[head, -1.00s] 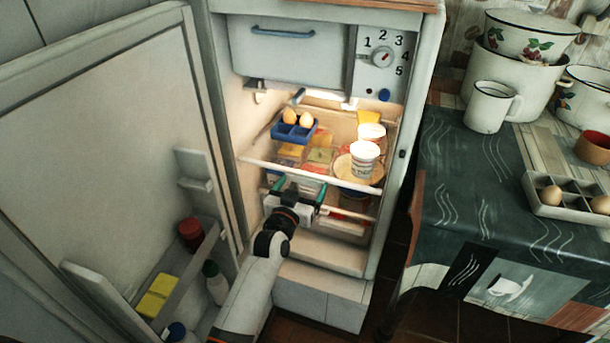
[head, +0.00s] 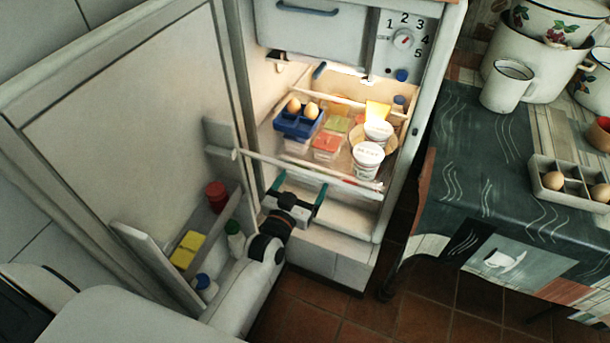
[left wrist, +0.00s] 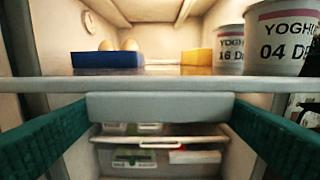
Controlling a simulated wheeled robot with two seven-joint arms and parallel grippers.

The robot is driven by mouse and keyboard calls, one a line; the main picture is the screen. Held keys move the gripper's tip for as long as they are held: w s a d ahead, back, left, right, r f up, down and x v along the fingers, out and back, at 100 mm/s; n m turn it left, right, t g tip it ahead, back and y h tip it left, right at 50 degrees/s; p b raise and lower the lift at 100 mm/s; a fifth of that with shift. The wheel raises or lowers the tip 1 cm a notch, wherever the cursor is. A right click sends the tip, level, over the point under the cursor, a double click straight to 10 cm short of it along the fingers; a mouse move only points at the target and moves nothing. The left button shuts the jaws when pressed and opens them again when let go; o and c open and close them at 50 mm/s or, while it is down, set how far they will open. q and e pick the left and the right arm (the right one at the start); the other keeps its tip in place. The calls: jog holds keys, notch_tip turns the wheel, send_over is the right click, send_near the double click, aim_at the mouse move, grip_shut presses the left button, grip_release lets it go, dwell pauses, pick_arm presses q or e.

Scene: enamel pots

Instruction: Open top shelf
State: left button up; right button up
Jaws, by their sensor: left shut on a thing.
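The top shelf (head: 330,176) of the open fridge is pulled forward, its white front bar standing out past the fridge opening. It carries a blue egg holder (head: 297,124) with two eggs, clear tubs (head: 326,146), a yellow pack (head: 377,110) and two yoghurt cups (head: 368,160). My left gripper (head: 302,184) is at the shelf's front. In the left wrist view its teal fingers lie either side of the grey handle tab (left wrist: 160,107) under the shelf edge, shut on it. The contact at the tips is partly hidden. My right gripper is not in view.
The fridge door (head: 130,110) stands wide open at left, with jars and bottles in its rack (head: 205,230). A table (head: 470,180) at right holds a mug (head: 507,88), pots and an egg tray (head: 570,185). Tiled floor (head: 310,315) is free in front.

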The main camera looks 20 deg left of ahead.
pick_arm(q)
jog(key=shift+s, duration=0.15)
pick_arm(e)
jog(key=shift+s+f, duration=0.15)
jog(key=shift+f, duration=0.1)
pick_arm(q)
jog(key=o, duration=1.1)
jog(key=shift+s, duration=0.25)
jog(key=s+p, duration=0.1)
jog(key=s, duration=1)
jog(key=shift+s+a, duration=0.25)
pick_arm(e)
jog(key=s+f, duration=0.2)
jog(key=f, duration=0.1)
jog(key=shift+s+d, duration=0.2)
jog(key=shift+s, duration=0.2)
